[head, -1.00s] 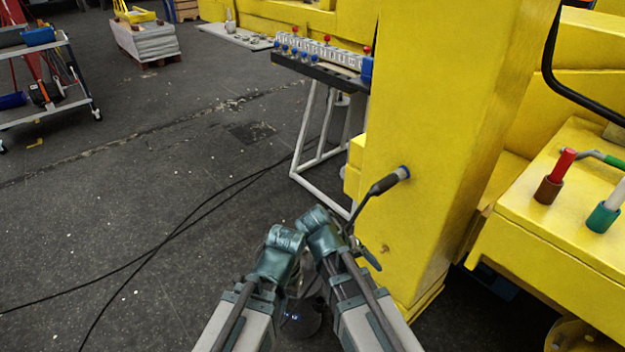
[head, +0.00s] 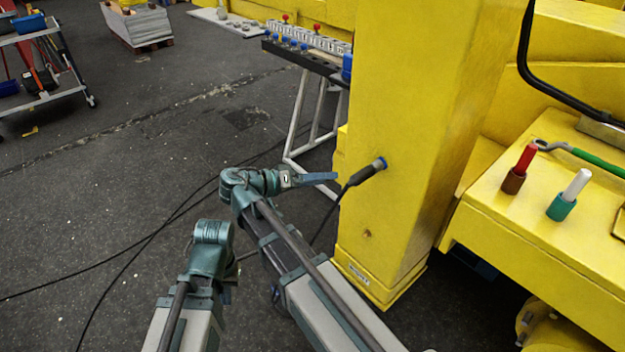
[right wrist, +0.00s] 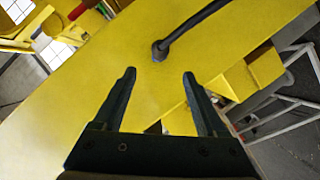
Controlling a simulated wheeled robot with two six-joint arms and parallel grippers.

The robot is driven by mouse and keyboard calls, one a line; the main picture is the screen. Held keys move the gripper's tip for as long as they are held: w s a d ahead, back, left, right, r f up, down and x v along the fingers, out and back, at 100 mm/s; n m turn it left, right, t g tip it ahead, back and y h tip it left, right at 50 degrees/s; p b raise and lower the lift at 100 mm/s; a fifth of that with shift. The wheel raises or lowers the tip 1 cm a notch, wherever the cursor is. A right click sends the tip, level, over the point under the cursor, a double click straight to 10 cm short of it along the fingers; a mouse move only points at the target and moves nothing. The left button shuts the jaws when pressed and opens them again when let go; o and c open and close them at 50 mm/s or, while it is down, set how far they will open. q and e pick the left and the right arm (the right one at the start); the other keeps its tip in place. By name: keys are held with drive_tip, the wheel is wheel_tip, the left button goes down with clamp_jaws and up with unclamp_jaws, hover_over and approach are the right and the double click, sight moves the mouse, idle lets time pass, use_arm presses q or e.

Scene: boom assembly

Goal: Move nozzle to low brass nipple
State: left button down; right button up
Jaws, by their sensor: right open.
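The nozzle (head: 364,174) is a dark handle with a hose hanging from it, seated at a blue-ringed fitting on the yellow column. In the right wrist view the nozzle (right wrist: 160,50) lies just beyond the fingertips. A small brownish spot (head: 367,234), perhaps the low brass nipple, sits lower on the same column face; it is too small to tell. My right gripper (head: 336,178) points at the column, left of the nozzle. It is open and empty (right wrist: 159,73), apart from the nozzle. My left gripper (head: 212,240) is low at the left; its fingers are hidden.
The yellow column (head: 410,110) stands close ahead. A yellow bench (head: 540,210) at the right carries red and white handled tools. A stand with a row of valves (head: 310,45) is behind. Black cables (head: 150,240) lie on the open floor at the left.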

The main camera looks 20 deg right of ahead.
sight(360, 176)
drive_tip(key=b+x, duration=0.2)
drive_tip(key=x, duration=1)
drive_tip(key=shift+d+f+b, duration=0.1)
drive_tip(key=shift+d+b, duration=0.05)
drive_tip(key=shift+b, duration=0.25)
clamp_jaws()
